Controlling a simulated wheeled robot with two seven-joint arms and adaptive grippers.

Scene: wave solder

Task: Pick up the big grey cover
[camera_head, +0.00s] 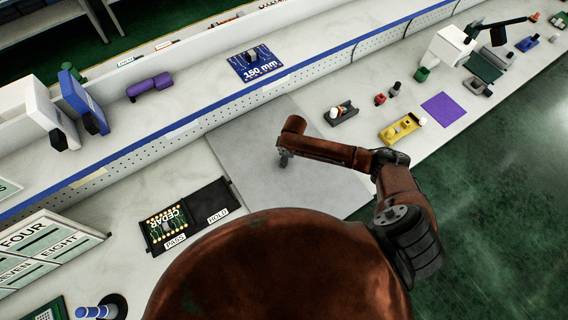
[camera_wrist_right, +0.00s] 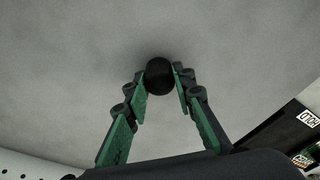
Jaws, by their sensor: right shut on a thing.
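The big grey cover (camera_head: 243,146) is a flat grey panel at the middle of the bench in the head view. It fills most of the right wrist view (camera_wrist_right: 235,45). A round black knob (camera_wrist_right: 159,70) stands out from its face. My right gripper (camera_head: 284,161) is over the cover. In the right wrist view its green-and-black fingers (camera_wrist_right: 159,82) are shut on the knob, one on each side. The knob is hidden by my gripper in the head view. I cannot tell whether the cover is raised off the bench. My left gripper is not in view.
A black PASS/HOLD tray (camera_head: 216,199) with a CEDAR circuit board (camera_head: 166,225) lies close to the cover's left edge. A raised blue-edged shelf (camera_head: 185,134) runs behind. A grey fixture (camera_head: 342,115) and a yellow fixture (camera_head: 401,128) stand to the right.

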